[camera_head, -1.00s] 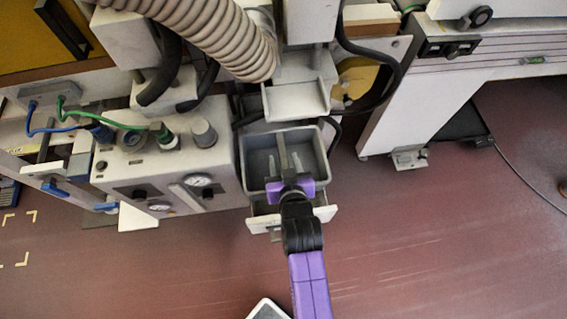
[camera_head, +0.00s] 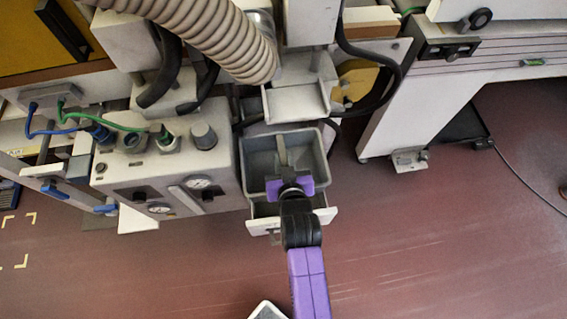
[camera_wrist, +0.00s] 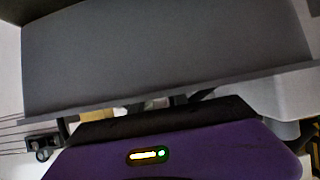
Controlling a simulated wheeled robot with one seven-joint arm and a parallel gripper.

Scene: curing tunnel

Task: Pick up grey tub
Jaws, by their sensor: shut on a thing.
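The grey tub (camera_head: 261,160) is an open box with a pale rim, in the middle of the head view. It sits over the white drawer (camera_head: 318,214), just right of the control box. My purple gripper (camera_head: 282,150) reaches in from the front, its fingers close together at the tub. I take it as shut on the tub, though the exact contact is hard to see. In the wrist view the tub's grey surface (camera_wrist: 165,55) fills most of the upper picture, right above the purple gripper body, and the fingertips are hidden.
A white control box (camera_head: 165,165) with gauges and knobs stands close on the left. A white chute (camera_head: 298,101) hangs just behind the tub, with a ribbed hose (camera_head: 205,30) above. A machine leg (camera_head: 405,110) is at the right.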

